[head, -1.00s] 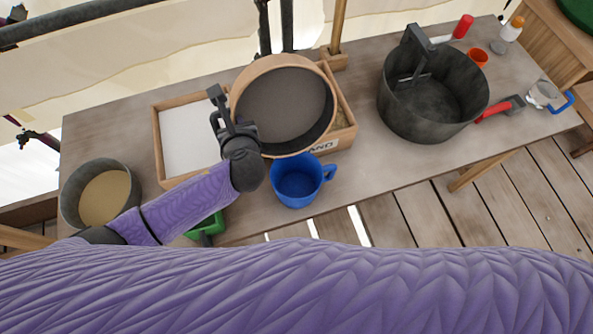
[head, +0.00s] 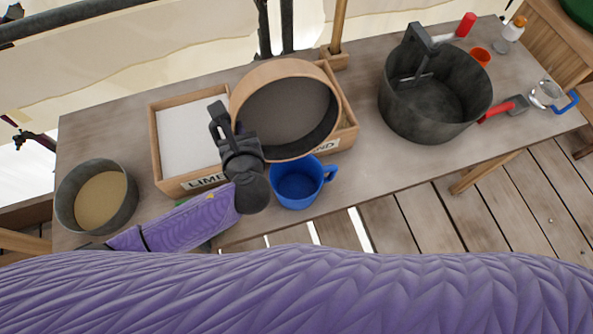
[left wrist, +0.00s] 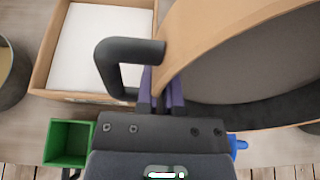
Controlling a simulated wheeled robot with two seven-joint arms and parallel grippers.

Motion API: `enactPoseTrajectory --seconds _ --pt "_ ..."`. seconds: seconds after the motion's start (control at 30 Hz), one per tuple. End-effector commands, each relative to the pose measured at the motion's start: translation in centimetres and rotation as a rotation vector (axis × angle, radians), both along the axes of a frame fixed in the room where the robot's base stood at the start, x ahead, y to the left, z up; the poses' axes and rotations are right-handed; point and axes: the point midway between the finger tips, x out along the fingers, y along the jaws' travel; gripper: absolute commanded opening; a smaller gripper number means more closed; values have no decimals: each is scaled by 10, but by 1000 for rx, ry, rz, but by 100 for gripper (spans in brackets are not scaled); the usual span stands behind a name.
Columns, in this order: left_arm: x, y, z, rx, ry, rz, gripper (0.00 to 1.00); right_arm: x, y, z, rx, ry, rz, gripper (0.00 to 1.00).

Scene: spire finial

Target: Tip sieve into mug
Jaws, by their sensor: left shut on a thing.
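A round sieve with a pale wooden rim and grey mesh (head: 288,112) is held tilted above the crate and beside the blue mug, in the head view. My left gripper (head: 228,130) is shut on the sieve's left rim; in the left wrist view the fingers (left wrist: 165,95) pinch the rim of the sieve (left wrist: 250,55). The blue mug (head: 297,187) stands upright on the table just below the sieve's near edge, handle to the right. Its inside looks blue, with no contents that I can make out. A bit of it shows in the left wrist view (left wrist: 237,146). My right gripper is not in view.
A wooden crate of white lime (head: 186,142) and a sand compartment (head: 345,140) stand behind. A bowl of sand (head: 100,196) is at left, a dark pot (head: 433,95) at right. A green box (left wrist: 70,143) sits near the front edge. Tools lie far right.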

Motion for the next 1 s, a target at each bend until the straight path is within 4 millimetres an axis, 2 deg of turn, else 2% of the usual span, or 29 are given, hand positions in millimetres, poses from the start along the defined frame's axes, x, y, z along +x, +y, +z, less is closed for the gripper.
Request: enactPoseTrajectory --seconds 1.0 --pt "-20 -6 -3 39 -131 0 0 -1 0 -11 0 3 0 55"
